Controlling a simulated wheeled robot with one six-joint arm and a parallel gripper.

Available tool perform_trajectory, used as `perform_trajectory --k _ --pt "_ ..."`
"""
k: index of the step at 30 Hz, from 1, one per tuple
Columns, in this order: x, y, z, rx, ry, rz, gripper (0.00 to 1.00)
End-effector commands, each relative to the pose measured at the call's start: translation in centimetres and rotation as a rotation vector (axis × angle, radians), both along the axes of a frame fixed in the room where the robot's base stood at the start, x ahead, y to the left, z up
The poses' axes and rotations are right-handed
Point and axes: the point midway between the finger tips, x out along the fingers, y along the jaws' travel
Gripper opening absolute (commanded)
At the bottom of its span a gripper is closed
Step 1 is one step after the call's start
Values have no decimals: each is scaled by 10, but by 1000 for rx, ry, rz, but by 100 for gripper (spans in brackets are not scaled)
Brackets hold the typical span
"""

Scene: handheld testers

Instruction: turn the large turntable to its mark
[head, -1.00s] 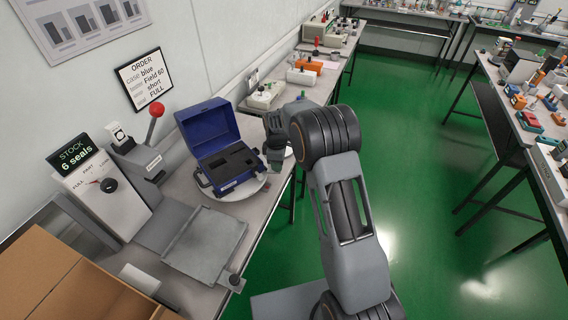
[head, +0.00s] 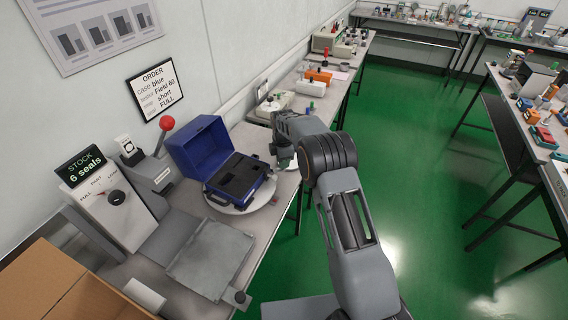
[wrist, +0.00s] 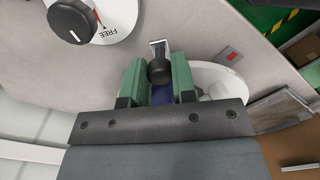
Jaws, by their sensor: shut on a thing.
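The large turntable (head: 243,208) is a pale round disc on the bench. An open blue case (head: 238,178) with a dark foam insert sits on it. My gripper (head: 284,155) is at the far right side of the case, low over the bench edge; its fingertips are hard to see in the head view. In the wrist view my gripper (wrist: 158,80) has green fingers closed around a black knob (wrist: 158,71) with a metal stem. A bit of blue shows below it. The turntable's mark cannot be made out in the head view.
A white dial (wrist: 97,22) reading FREE is at the wrist view's upper left, and a red mark (wrist: 228,53) is near the right finger. A grey press with a red-balled lever (head: 167,124), a grey plate (head: 210,262) and a cardboard box (head: 70,285) stand nearer along the bench.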

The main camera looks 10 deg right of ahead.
Motion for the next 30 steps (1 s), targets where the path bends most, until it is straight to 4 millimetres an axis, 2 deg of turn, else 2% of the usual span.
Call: perform_trajectory --k 12,27,28,30 --pt "12 -2 0 6 2 60 0" --pt "13 -4 0 4 4 65 0" --pt "13 -4 0 4 4 65 27" --pt "13 -4 0 3 4 65 34"
